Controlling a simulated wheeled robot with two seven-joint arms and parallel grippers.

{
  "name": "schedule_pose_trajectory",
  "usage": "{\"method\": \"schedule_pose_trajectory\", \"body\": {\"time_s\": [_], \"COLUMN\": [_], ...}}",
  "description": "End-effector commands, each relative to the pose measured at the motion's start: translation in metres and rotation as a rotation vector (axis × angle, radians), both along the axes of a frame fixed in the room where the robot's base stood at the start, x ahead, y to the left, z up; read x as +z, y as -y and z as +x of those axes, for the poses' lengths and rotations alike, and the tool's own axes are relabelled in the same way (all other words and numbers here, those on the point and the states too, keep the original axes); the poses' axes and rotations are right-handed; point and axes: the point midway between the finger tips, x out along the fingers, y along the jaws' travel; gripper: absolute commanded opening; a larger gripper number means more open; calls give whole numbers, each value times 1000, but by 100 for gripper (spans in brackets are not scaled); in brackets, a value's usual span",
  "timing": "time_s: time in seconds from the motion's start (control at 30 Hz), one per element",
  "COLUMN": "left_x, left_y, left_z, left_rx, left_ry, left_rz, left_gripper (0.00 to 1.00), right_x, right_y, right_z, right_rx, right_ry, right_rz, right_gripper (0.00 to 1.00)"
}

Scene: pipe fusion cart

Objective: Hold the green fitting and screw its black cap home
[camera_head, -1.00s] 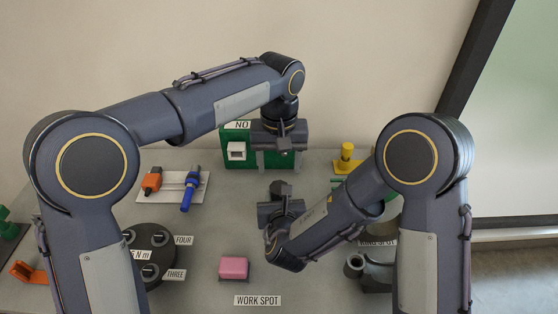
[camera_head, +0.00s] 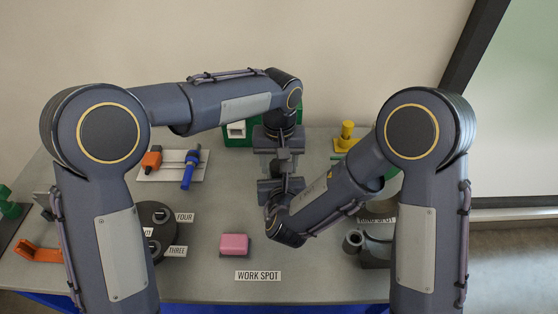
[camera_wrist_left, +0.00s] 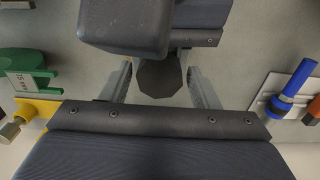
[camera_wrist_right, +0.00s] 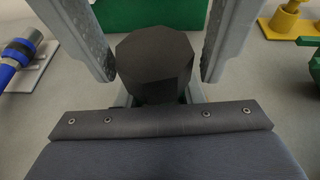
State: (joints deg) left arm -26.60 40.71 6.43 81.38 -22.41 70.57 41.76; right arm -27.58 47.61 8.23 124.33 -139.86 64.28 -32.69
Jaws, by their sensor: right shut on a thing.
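A dark, many-sided black cap (camera_wrist_right: 155,62) stands just ahead of my right gripper (camera_head: 284,178), which is shut on it or on a part just behind it; the cap hides the fingertips. It also shows in the left wrist view (camera_wrist_left: 160,78), between the parted fingers of my left gripper (camera_head: 284,158), with a small gap on each side. My left gripper is open and faces my right one above the table. A green piece with a label (camera_wrist_left: 28,62) lies apart on the table.
A pink block (camera_head: 235,243) lies behind the WORK SPOT label (camera_head: 258,276). A white tray (camera_head: 158,176) with orange and blue tools is at the left. A yellow piece (camera_head: 347,132) stands at the back right. A round dark turntable (camera_head: 160,215) is at the front left.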

Motion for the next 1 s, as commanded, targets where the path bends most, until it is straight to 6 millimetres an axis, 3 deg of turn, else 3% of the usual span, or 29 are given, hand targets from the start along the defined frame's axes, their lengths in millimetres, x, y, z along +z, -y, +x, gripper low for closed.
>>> {"method": "schedule_pose_trajectory", "body": {"time_s": [0.03, 0.3, 0.6, 0.87, 0.9, 1.0], "left_x": [0, 0, 0, 0, 0, 0], "left_y": [0, 0, 0, 0, 0, 0], "left_z": [0, 0, 0, 0, 0, 0], "left_rx": [0, 0, -278, -296, -296, -295], "left_ry": [0, 0, -1, -1, -1, 0], "left_rz": [0, 0, 0, 0, 0, 0], "left_gripper": [48, 15, 15, 15, 45, 58], "right_x": [0, 0, 0, 0, 0, 0], "right_y": [0, 0, 0, 0, 0, 0], "right_z": [0, 0, 0, 0, 0, 0], "right_rx": [0, 0, 0, 0, 0, 0], "right_ry": [1, 1, 1, 1, 1, 1], "right_rz": [0, 0, 0, 0, 0, 0], "right_gripper": [0, 0, 0, 0, 0, 0]}}
